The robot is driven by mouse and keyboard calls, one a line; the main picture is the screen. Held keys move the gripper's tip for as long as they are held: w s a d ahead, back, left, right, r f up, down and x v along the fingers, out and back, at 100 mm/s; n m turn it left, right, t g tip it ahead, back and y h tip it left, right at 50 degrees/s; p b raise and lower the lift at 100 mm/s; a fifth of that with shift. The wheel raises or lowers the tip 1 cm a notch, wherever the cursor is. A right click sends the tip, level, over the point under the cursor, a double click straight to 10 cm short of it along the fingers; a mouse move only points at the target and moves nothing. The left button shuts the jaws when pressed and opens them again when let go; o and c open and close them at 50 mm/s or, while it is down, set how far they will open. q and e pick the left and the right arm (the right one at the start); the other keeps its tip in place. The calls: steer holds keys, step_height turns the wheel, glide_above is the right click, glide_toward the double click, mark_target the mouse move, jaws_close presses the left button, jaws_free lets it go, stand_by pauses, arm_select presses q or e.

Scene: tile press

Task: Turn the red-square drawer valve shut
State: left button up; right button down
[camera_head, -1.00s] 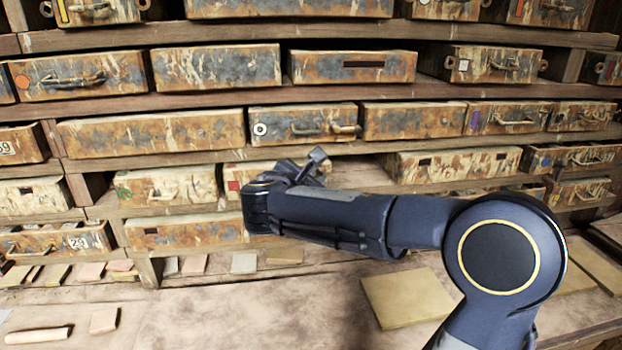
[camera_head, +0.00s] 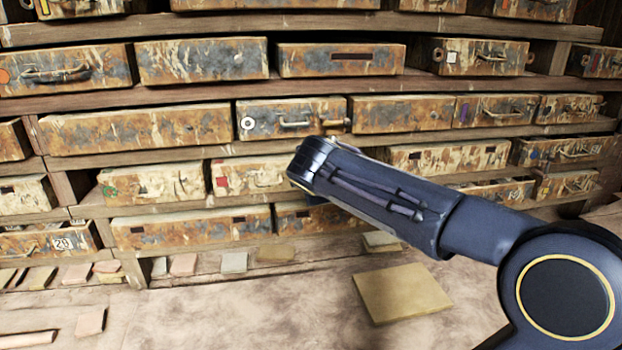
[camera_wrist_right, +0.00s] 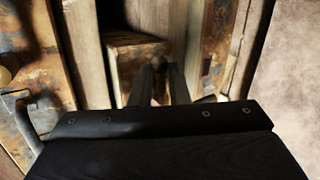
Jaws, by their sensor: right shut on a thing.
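The red-square drawer (camera_head: 250,176) is a rusty cream drawer in the middle of the rack, with a red square at its left end. My right arm's wrist covers its right end in the head view, so its valve and my right gripper are hidden there. In the wrist view, my right gripper (camera_wrist_right: 160,72) is shut on a small dark round part that looks like the valve knob (camera_wrist_right: 159,62), in front of a rusty drawer face (camera_wrist_right: 133,70). How far the valve is turned cannot be made out. My left gripper is not in view.
Rusty drawers fill the shelves all around, one with a green mark (camera_head: 150,184) to the left. A bare curved handle (camera_wrist_right: 25,118) lies close to the gripper's left in the wrist view.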

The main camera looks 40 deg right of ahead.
steer(key=shift+d+f+m+y, duration=0.1)
steer(key=shift+m+y, duration=0.2)
steer(key=shift+f, duration=0.1)
stand_by(0.4)
steer(key=c, duration=1.5)
jaws_free()
steer(key=shift+c, duration=0.2)
steer(key=shift+s, duration=0.1)
steer(key=v, duration=0.7)
steer(key=shift+s+r+b, duration=0.2)
steer(key=shift+s+b, duration=0.15)
steer(key=s+a+f+m+g+y, duration=0.1)
steer(key=s+a+f+m+y, duration=0.4)
steer(key=s+a+f, duration=0.4)
steer(key=s+a+f+m+g+y, duration=0.2)
steer(key=s+a+f+m+y, duration=0.3)
steer(key=f, duration=0.9)
steer(key=s+a+m, duration=0.3)
steer(key=s+a, duration=0.1)
steer(key=shift+s+a, duration=0.3)
